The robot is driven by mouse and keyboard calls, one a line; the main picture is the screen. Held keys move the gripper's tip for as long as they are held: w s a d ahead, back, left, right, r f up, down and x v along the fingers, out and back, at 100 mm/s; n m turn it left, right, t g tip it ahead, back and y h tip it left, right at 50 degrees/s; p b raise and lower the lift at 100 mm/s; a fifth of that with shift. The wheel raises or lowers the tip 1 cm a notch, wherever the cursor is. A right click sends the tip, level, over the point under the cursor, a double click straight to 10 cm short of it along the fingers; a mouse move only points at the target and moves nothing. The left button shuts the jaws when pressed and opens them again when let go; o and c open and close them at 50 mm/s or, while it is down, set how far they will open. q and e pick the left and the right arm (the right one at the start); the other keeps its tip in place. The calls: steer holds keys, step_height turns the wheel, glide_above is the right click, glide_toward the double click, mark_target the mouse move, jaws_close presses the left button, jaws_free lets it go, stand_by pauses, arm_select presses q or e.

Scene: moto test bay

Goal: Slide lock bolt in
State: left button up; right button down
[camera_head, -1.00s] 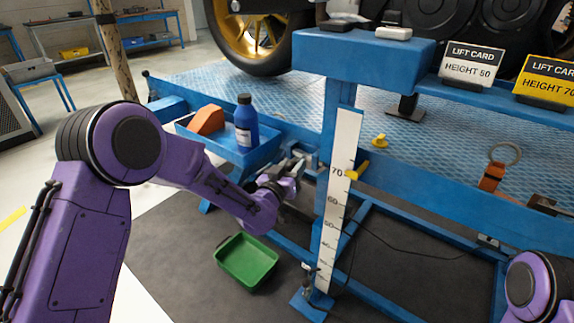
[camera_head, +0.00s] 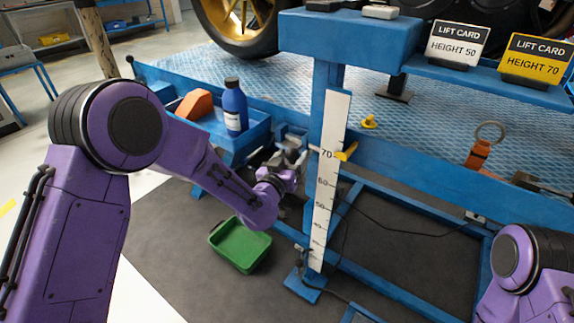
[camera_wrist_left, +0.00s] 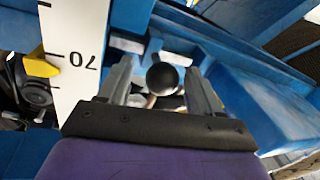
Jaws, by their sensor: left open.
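The lock bolt shows in the left wrist view as a round dark knob (camera_wrist_left: 162,77), with its shaft mostly hidden. It sits by a bracket on the blue lift frame, left of the white height scale in the head view. My left gripper (camera_head: 290,152) is at that bracket. In the left wrist view the gripper (camera_wrist_left: 160,88) is open, one finger on each side of the knob, with gaps showing. I cannot tell how far the bolt is in. My right arm shows at the lower right of the head view, but its gripper is out of view.
The white height scale (camera_head: 327,165) with a yellow pointer (camera_head: 347,152) stands just right of my left gripper. A blue tray (camera_head: 258,134) with a blue bottle (camera_head: 235,107) and an orange block (camera_head: 193,105) is to the left. A green bin (camera_head: 240,246) lies below on the mat.

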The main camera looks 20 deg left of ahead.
arm_select(q)
steer(key=s+a, duration=0.1)
steer(key=s, duration=0.8)
steer(key=shift+a, duration=0.15)
steer(key=shift+s, duration=0.1)
steer(key=s+a+f+n+g+y, duration=0.2)
steer(key=s+a+f+g, duration=0.15)
steer(key=f, duration=0.35)
steer(key=s+a+f+n+g+y, duration=0.1)
steer(key=s+a+f+n+g, duration=0.15)
steer(key=s+f, duration=0.35)
steer(key=s+a+f+n+g+y, duration=0.1)
steer(key=s+a+f+g+y, duration=0.15)
steer(key=f, duration=0.55)
steer(key=s+a+f+g, duration=0.3)
steer(key=s+f, duration=0.3)
steer(key=s, duration=0.5)
steer(key=s+a+f+g, duration=0.3)
steer(key=s+f, duration=0.2)
steer(key=s, duration=0.6)
step_height(320, 180, up, 18)
steer(key=p, duration=1.8)
steer(key=shift+w+d+n+y, duration=0.25)
steer(key=shift+w+n+y, duration=0.1)
steer(key=shift+n, duration=0.1)
